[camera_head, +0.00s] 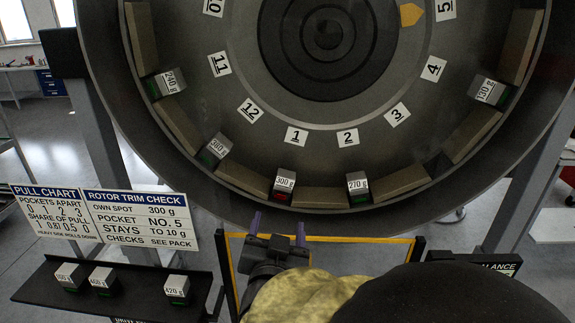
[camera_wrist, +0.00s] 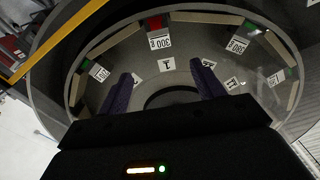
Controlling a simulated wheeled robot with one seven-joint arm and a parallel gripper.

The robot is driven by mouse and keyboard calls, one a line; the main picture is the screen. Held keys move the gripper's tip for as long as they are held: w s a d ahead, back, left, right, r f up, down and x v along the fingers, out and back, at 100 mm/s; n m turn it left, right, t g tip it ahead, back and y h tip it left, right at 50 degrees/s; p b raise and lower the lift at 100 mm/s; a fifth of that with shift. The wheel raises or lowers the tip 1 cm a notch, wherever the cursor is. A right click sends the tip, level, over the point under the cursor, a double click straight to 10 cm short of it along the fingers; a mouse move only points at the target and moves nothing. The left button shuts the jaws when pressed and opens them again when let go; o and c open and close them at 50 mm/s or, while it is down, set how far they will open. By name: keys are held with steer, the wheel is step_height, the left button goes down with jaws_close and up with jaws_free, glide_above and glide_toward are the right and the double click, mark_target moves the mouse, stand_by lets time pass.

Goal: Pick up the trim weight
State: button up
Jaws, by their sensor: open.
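The trim weight that stands out is a white-topped block labelled 300 g (camera_head: 284,181) with a red base, seated in the rotor rim below the number 1 label. It also shows upside down in the wrist view (camera_wrist: 159,40). My gripper (camera_head: 277,228) is open and empty, below this block in the head view and apart from it. In the wrist view its two purple fingers (camera_wrist: 160,68) point toward the rotor, with the block beyond and between them. Other rim weights have green bases: 270 g (camera_head: 358,186), 240 g (camera_head: 170,82), 130 g (camera_head: 490,91), and one hard to read (camera_head: 219,146).
A dark shelf (camera_head: 120,303) at lower left holds several weights, one marked 420 g (camera_head: 177,287). Above it stand the pull chart (camera_head: 56,214) and the rotor trim check sign (camera_head: 143,219). A yellow-edged frame (camera_head: 355,239) runs below the rotor casing.

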steer(key=shift+w, duration=0.1)
steer(key=p, duration=0.8)
glide_toward(284, 184)
steer(key=w, duration=0.6)
steer(key=shift+r, duration=0.1)
steer(key=shift+w, duration=0.35)
steer(key=shift+d, duration=0.1)
